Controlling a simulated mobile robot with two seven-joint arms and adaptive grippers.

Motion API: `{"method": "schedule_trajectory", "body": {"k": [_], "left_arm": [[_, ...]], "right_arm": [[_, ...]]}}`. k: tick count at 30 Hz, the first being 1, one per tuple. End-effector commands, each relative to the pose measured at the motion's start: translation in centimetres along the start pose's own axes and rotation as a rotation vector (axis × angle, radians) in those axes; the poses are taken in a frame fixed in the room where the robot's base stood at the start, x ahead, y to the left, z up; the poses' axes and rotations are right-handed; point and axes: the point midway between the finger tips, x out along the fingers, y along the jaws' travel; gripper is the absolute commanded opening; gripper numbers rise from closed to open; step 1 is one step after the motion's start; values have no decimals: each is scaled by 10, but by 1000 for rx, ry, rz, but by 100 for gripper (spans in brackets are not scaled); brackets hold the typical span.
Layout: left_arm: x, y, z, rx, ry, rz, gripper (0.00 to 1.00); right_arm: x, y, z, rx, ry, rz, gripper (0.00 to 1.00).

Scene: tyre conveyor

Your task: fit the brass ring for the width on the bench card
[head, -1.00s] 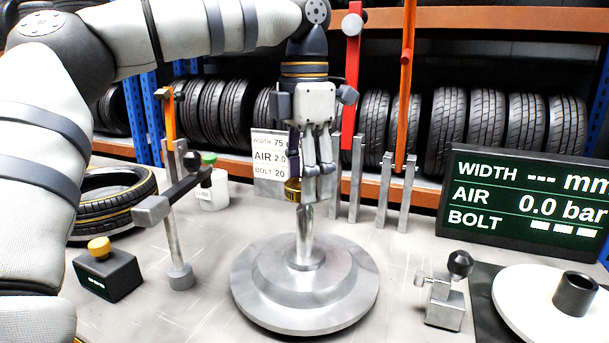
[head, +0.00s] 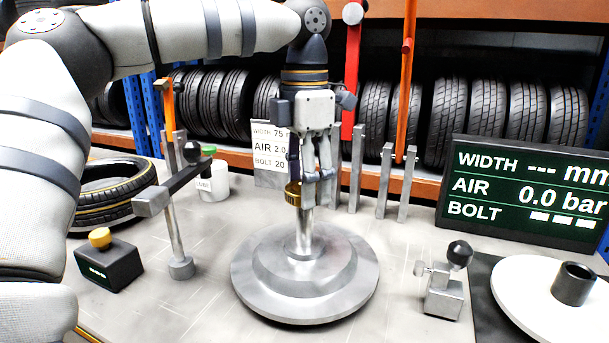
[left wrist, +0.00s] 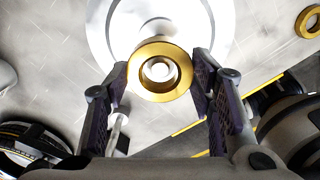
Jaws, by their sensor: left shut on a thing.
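My left gripper (head: 309,187) is shut on a brass ring (head: 293,194), over the metal post (head: 304,228) of a round stepped base (head: 305,301). In the left wrist view the ring (left wrist: 160,70) lies between the two fingers (left wrist: 160,85), and the bright post top shows through its hole. I cannot tell whether the ring is around the post top or just above it. A finger hides part of the ring in the head view. The bench card (head: 270,146) reads width 75, air 2.0, bolt 20. My right gripper is not in view.
Another brass ring (left wrist: 308,21) lies at top right in the left wrist view. A display (head: 525,193) shows width dashes and 0.0 bar. A lever stand (head: 176,235) and a yellow-button box (head: 108,264) stand left; a small clamp (head: 444,295) stands right.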

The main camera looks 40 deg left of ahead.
Motion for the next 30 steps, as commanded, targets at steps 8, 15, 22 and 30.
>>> {"method": "schedule_trajectory", "body": {"k": [8, 15, 22, 30], "left_arm": [[6, 0, 0, 0, -1, 0, 12], [12, 0, 0, -1, -1, -1, 12], [18, 0, 0, 0, -1, 0, 12], [25, 0, 0, 0, -1, 0, 12]], "right_arm": [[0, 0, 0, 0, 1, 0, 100], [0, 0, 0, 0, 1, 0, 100], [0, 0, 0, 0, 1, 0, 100], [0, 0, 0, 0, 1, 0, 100]]}}
